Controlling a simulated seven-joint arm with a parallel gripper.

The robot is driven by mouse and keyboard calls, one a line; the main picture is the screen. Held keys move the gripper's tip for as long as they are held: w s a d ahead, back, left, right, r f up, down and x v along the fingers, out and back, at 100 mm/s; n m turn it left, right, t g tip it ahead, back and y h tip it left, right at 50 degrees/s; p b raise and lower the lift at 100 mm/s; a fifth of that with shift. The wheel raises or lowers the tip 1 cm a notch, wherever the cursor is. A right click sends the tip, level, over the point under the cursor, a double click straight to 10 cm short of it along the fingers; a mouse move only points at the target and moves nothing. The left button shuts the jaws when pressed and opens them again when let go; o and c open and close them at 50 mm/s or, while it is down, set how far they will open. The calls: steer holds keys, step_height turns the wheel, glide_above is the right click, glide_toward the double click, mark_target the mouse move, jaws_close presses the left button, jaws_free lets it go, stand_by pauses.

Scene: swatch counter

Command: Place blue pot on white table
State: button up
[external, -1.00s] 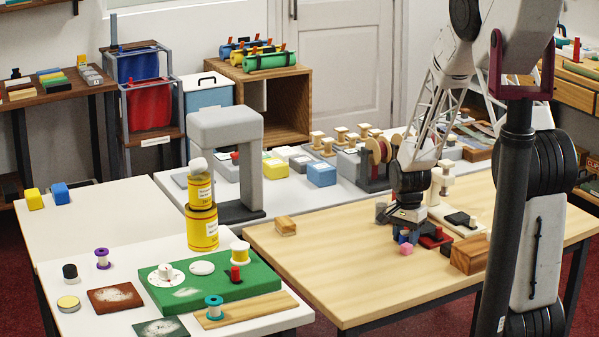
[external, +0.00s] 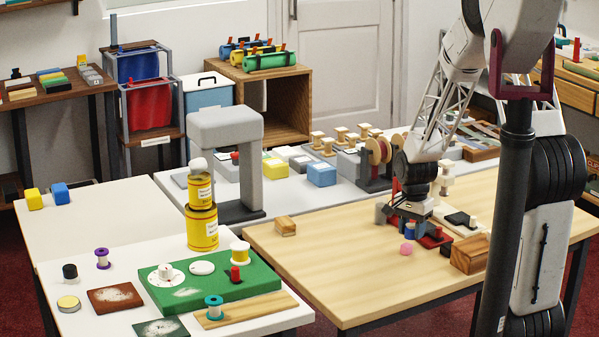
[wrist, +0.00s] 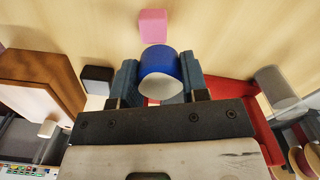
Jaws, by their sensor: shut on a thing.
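The blue pot (wrist: 160,66), a small blue cylinder with a pale end, sits between the fingers of my gripper (wrist: 160,80) in the wrist view. My gripper is shut on it. I cannot tell clearly whether the pot is clear of the surface. The white table (external: 125,262) at the front left carries a green mat and several spools.
A pink block (external: 407,249) lies close to the pot. A wooden block (external: 469,254) and a black item (external: 458,219) are to the right. The green mat (external: 262,288), yellow tins (external: 202,228) and grey arch (external: 250,160) stand at the left. The wooden table's front middle is clear.

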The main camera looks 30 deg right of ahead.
steer(key=s+a, duration=0.1)
steer(key=s, duration=0.3)
steer(key=s+a, duration=0.1)
steer(key=s, duration=0.3)
steer(key=s+r, duration=0.1)
steer(key=s, duration=0.3)
steer(key=shift+a, duration=0.4)
steer(key=shift+s, duration=0.1)
steer(key=shift+r, duration=0.1)
steer(key=w+a+n, duration=0.1)
steer(key=w, duration=0.6)
steer(key=w+a+n, duration=0.1)
steer(key=w+n, duration=0.1)
steer(key=w, duration=0.5)
steer(key=w+n, duration=0.1)
steer(key=w, duration=0.6)
steer(key=shift+w+a+n, duration=0.2)
steer(key=shift+a+n, duration=0.2)
steer(key=w+a+f+n, duration=0.1)
steer(key=w+a, duration=0.2)
steer(key=w, duration=0.4)
steer(key=w+a+f+n, duration=0.1)
steer(key=w+a+n, duration=0.1)
steer(key=w, duration=0.5)
steer(key=w+a+f+n, duration=0.1)
steer(key=w+a+n, duration=0.1)
steer(key=w, duration=0.5)
steer(key=shift+a+f, duration=0.3)
steer(key=shift+a, duration=0.5)
steer(key=shift+d, duration=3.5)
